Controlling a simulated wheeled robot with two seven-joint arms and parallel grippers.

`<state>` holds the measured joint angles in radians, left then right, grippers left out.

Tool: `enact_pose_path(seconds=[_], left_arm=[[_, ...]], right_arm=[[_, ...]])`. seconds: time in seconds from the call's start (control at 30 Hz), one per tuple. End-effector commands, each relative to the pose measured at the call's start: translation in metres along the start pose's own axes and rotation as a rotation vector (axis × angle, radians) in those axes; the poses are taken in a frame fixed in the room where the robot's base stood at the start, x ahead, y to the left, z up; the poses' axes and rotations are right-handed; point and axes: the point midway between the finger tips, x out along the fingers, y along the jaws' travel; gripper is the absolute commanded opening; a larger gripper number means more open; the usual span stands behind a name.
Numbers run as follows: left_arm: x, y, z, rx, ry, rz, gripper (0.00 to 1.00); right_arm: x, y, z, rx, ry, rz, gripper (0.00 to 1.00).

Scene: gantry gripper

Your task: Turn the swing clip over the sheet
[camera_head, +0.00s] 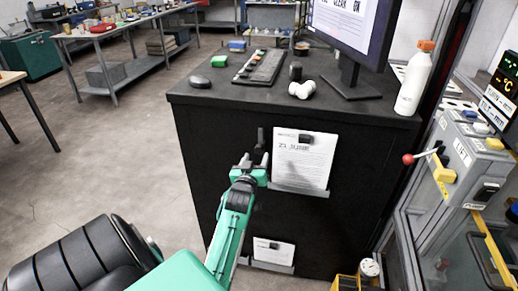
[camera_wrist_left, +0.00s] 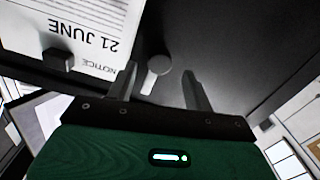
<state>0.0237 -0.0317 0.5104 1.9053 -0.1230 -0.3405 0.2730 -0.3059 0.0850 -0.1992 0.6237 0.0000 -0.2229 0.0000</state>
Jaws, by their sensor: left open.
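The sheet (camera_head: 301,168), a white notice headed 21 JUNE, is upright on the front of the black cabinet. It also shows upside down at the upper left of the left wrist view (camera_wrist_left: 75,22). A small dark block (camera_head: 305,139) lies over its upper part. The swing clip (camera_head: 261,137), a dark piece with a rounded grey end in the left wrist view (camera_wrist_left: 157,66), is beside the sheet's left edge, not over it. My left gripper (camera_head: 256,161) is open; the clip's end appears between its fingers in the wrist view, contact unclear. My right gripper is out of view.
A ledge (camera_head: 300,190) runs under the sheet, and a second sheet (camera_head: 272,250) is lower down. The cabinet top (camera_head: 215,92) holds a keyboard, monitor and white bottle (camera_head: 413,80). A lever panel (camera_head: 465,155) stands at right. Floor at left is open.

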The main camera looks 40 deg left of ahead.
Motion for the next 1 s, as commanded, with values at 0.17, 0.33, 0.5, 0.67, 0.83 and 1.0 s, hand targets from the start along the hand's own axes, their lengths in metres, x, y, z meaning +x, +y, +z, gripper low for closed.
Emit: enact_pose_path(seconds=[0.17, 0.33, 0.5, 0.67, 0.83, 1.0], left_arm=[[0.032, 0.0, -0.002, 0.0, 0.001, 0.0, 0.52], [0.048, 0.0, 0.0, -0.001, 0.0, 0.0, 0.52], [0.053, 0.0, 0.0, -0.001, 0.001, 0.0, 0.52], [0.054, 0.0, 0.0, -0.001, 0.001, 0.0, 0.52], [0.053, 0.0, 0.0, -0.001, 0.001, 0.0, 0.33], [0.053, 0.0, 0.0, 0.0, 0.0, 0.0, 0.0]], right_arm=[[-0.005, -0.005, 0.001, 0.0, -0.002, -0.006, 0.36], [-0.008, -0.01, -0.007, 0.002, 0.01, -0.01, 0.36], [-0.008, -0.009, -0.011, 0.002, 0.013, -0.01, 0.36], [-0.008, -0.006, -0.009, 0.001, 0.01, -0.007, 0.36], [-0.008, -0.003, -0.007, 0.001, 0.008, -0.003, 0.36], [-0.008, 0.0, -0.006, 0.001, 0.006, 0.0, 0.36]])
